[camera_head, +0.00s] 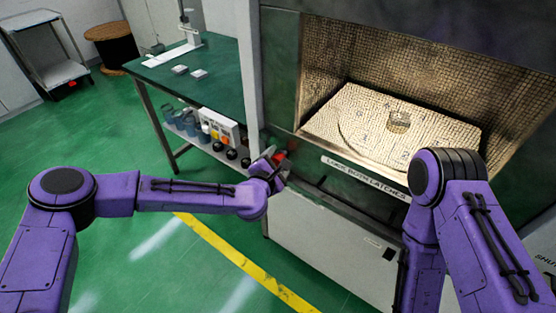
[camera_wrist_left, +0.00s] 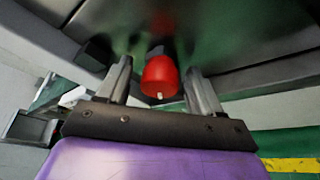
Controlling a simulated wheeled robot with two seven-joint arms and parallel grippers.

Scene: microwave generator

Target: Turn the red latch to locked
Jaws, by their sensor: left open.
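The red latch (camera_wrist_left: 160,77) shows in the left wrist view as a rounded red knob with a small pale mark at its lower end. It sits between the two fingers of my left gripper (camera_wrist_left: 159,68), with a gap visible on both sides. In the head view the red latch (camera_head: 280,158) is a small red patch at the front left of the chamber, mostly covered by my left gripper (camera_head: 276,162). My left gripper is open around it; contact is not visible. My right arm reaches in from the right, and its gripper is out of view.
The open mesh-lined chamber (camera_head: 510,75) holds a pale plate (camera_head: 350,110) with a small round mesh piece. A label strip (camera_head: 365,177) runs along the chamber's front edge. A green-topped bench (camera_head: 190,70) stands at left. Green floor with a yellow line (camera_head: 240,262) is clear in front.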

